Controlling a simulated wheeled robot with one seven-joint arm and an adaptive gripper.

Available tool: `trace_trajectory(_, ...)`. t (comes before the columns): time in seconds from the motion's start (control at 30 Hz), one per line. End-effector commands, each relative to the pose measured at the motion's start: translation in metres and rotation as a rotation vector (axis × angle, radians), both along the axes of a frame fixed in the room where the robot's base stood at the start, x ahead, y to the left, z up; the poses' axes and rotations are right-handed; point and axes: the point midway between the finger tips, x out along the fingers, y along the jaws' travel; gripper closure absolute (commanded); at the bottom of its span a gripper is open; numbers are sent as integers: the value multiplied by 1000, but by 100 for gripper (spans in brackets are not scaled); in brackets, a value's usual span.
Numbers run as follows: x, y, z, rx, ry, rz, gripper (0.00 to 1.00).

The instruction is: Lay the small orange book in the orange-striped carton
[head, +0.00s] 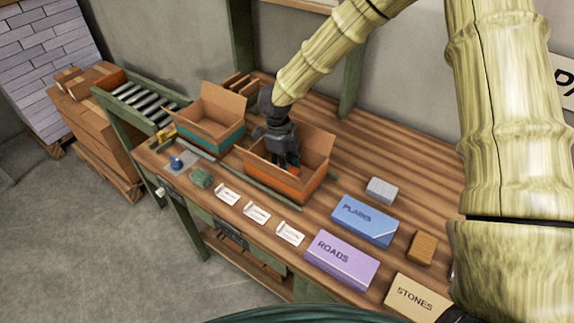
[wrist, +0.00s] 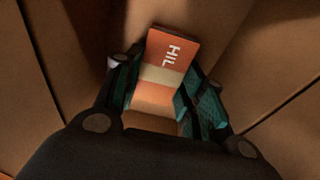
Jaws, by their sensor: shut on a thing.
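The orange-striped carton (head: 262,179) stands open on the wooden table, its flaps spread. Its brown cardboard walls (wrist: 52,60) surround the fingers in the wrist view. My gripper (head: 291,160) reaches down into this carton. In the wrist view my gripper (wrist: 163,82) is shut on the small orange book (wrist: 172,52), which has a pale band and white letters starting "HIL". The book is between the two green-padded fingers. In the head view the book is mostly hidden by the fingers and carton wall. I cannot tell whether it touches the carton floor.
A teal-striped open carton (head: 213,138) stands just left. Blue (head: 364,220), purple (head: 341,260) and tan (head: 417,297) labelled books, a grey block (head: 381,190) and a brown block (head: 422,248) lie to the right. White cards (head: 257,213) lie in front.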

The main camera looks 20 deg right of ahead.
Motion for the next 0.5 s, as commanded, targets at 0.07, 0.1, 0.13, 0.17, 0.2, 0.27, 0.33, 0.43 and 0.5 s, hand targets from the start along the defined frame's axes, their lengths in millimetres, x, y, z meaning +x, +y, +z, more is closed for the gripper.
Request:
trace_trajectory(0.07, 0, 0, -1, 0, 0, 0, 88)
trace_trajectory(0.1, 0, 0, -2, 0, 0, 0, 88)
trace_trajectory(0.13, 0, 0, -2, 0, 0, 0, 88)
trace_trajectory(0.17, 0, 0, -3, 0, 0, 0, 88)
trace_trajectory(0.2, 0, 0, -3, 0, 0, 1, 88)
trace_trajectory(0.27, 0, 0, -4, 0, 0, 1, 88)
trace_trajectory(0.33, 0, 0, -5, 0, 0, 0, 88)
trace_trajectory(0.43, 0, 0, -7, 0, 0, 0, 88)
trace_trajectory(0.5, 0, 0, -8, 0, 0, 0, 88)
